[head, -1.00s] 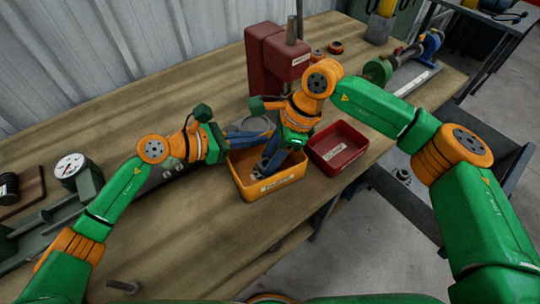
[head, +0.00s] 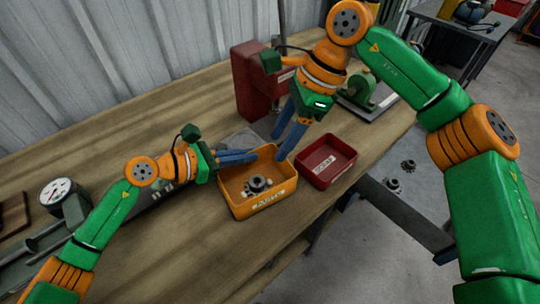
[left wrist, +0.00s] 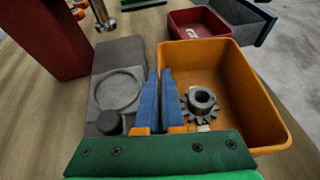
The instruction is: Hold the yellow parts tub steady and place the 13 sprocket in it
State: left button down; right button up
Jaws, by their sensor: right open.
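The yellow parts tub (head: 272,204) stands on the bench with a label on its front. The grey toothed sprocket (head: 257,184) lies inside on its floor, hub up; it also shows in the left wrist view (left wrist: 203,101). My left gripper (head: 254,156) is at the tub's left wall, its blue fingers close together on either side of the rim, shut on it; they also show in the left wrist view (left wrist: 160,72). My right gripper (head: 280,148) is open and empty above the tub's back right corner, fingers pointing down, apart from the sprocket.
A red bin (head: 341,172) stands right of the tub. A dark red press (head: 250,90) stands behind, with a grey plate (left wrist: 120,75) at its foot. A dial gauge (head: 52,192) is at the left. Gear-like parts (head: 393,185) lie below the bench's right edge. The front bench is clear.

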dwell(0.4)
pick_arm(q)
jog(key=c, duration=1)
grip_release()
jog(key=shift+o, duration=0.2)
